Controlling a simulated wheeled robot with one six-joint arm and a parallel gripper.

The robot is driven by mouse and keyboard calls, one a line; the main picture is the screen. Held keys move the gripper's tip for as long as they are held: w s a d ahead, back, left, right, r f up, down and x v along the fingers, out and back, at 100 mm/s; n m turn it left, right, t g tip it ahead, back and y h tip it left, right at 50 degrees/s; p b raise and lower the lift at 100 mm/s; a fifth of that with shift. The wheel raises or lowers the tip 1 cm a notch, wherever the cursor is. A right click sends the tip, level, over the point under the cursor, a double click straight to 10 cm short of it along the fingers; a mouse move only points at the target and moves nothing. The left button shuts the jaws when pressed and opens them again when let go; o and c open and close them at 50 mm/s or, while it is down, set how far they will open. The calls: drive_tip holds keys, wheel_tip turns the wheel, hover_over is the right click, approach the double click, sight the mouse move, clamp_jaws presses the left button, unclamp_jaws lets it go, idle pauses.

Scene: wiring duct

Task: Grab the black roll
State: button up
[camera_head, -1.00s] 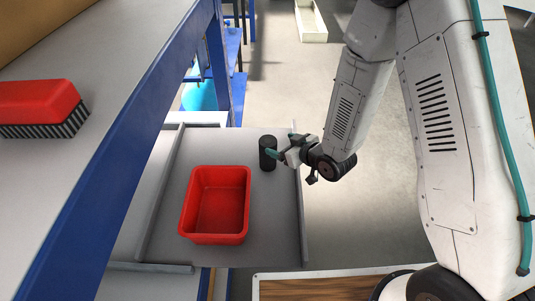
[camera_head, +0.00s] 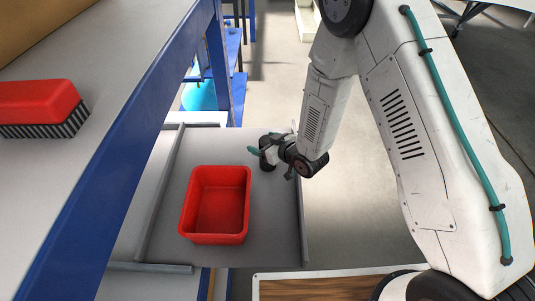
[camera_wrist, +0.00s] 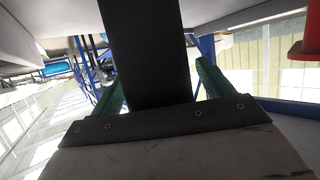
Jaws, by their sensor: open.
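The black roll (camera_head: 267,166) stands upright on the grey tray-like surface, behind the red bin, and is partly hidden by my gripper (camera_head: 256,153). In the wrist view the roll (camera_wrist: 148,50) rises as a dark column between the two green fingers of my gripper (camera_wrist: 158,80). The fingers are open, one on each side of it. A gap shows beside the right finger; contact on the left side is hard to tell.
A red bin (camera_head: 216,236) stands on the grey surface (camera_head: 276,225) just in front of the roll. A raised edge (camera_head: 302,215) runs along its right side. A blue-framed shelf (camera_head: 130,120) with a red brush (camera_head: 40,103) rises at the left.

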drive_tip(key=c, duration=1.1)
drive_tip(key=shift+r, duration=0.1)
